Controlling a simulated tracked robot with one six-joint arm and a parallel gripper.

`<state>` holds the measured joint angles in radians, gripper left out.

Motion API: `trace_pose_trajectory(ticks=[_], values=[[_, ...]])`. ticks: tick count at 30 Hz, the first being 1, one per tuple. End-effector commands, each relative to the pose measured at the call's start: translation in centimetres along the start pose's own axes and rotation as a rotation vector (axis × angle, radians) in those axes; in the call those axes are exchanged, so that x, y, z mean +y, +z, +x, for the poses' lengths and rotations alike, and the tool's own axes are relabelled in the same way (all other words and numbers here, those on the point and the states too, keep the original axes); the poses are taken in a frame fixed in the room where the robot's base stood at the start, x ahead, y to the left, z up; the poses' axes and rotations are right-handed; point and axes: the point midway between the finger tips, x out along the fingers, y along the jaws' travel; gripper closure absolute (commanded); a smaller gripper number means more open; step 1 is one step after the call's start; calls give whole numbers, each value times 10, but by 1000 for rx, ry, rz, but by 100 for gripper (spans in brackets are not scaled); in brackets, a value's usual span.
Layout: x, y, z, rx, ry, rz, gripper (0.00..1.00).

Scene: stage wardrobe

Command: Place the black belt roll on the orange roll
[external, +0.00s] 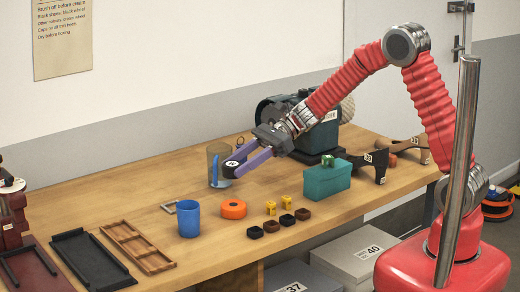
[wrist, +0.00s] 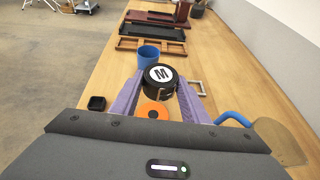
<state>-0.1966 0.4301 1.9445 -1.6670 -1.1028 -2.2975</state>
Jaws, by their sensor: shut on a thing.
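The black belt roll (wrist: 160,77), with a white disc marked M on top, is between the purple fingers of my gripper (wrist: 158,92). In the external view the belt roll (external: 230,169) is held up above the table at the fingertips. My gripper (external: 240,163) is shut on it. The orange roll (external: 233,209) lies flat on the table, below and apart from the belt roll. In the wrist view the orange roll (wrist: 154,110) shows nearer to me than the belt roll, which hides part of it.
A blue cup (external: 189,219) stands left of the orange roll. Small yellow (external: 270,208) and dark pieces (external: 255,232) lie to the right, before a teal box (external: 327,180). A wooden tray (external: 138,248) lies front left.

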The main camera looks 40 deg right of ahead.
Motion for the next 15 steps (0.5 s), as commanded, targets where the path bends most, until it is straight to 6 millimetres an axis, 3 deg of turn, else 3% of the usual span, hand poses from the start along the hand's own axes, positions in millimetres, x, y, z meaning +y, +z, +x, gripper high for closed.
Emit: trace_pose_trajectory(ticks=[7,15], values=[[0,-38,16,1,1,4,83],[0,-45,19,0,-1,1,83]])
